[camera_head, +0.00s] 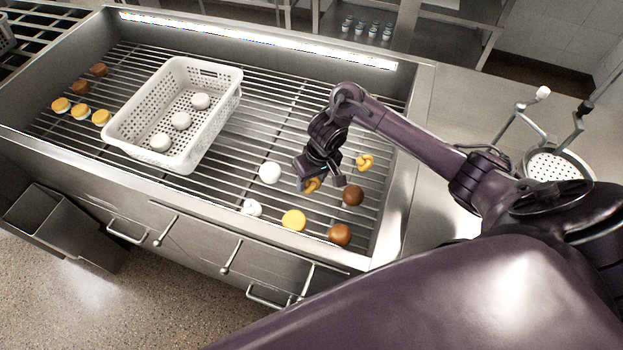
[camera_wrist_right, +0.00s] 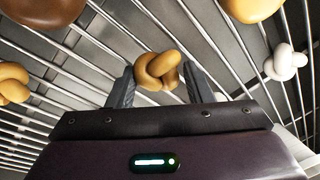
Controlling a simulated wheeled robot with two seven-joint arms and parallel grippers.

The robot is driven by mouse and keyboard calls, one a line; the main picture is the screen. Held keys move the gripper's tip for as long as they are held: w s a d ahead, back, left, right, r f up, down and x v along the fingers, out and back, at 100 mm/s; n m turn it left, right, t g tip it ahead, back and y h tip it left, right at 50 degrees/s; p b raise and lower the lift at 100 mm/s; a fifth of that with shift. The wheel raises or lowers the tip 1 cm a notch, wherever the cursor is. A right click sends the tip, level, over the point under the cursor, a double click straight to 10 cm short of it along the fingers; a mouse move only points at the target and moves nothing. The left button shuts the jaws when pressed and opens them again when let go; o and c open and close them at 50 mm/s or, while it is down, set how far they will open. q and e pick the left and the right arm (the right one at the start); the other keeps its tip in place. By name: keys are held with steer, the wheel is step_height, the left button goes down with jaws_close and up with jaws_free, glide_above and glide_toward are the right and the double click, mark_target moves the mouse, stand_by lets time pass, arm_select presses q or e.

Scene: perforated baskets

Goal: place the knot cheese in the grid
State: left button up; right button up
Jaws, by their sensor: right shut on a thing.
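My right gripper (camera_head: 320,183) is low over the right part of the metal grid (camera_head: 262,112). It is shut on a golden-brown knot cheese (camera_head: 312,186), partly hidden by the gripper in the head view. In the right wrist view this knot cheese (camera_wrist_right: 158,71) sits between the two fingertips. A second golden knot cheese (camera_head: 365,161) lies on the bars to the right of the gripper. A white knot cheese (camera_head: 252,207) lies to its lower left. My left gripper is not in view.
A white perforated basket (camera_head: 122,128) holds three white round cheeses. Around the gripper lie a white round cheese (camera_head: 269,173), a yellow one (camera_head: 293,220) and brown ones (camera_head: 352,195) (camera_head: 339,234). More yellow (camera_head: 81,111) and brown cheeses lie left of the basket.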

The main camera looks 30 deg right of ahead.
steer(key=o, duration=1)
steer(key=shift+f, duration=0.1)
step_height(320, 180, up, 12)
steer(key=s+d+p, duration=0.1)
steer(key=p, duration=0.4)
steer(key=shift+d, duration=0.4)
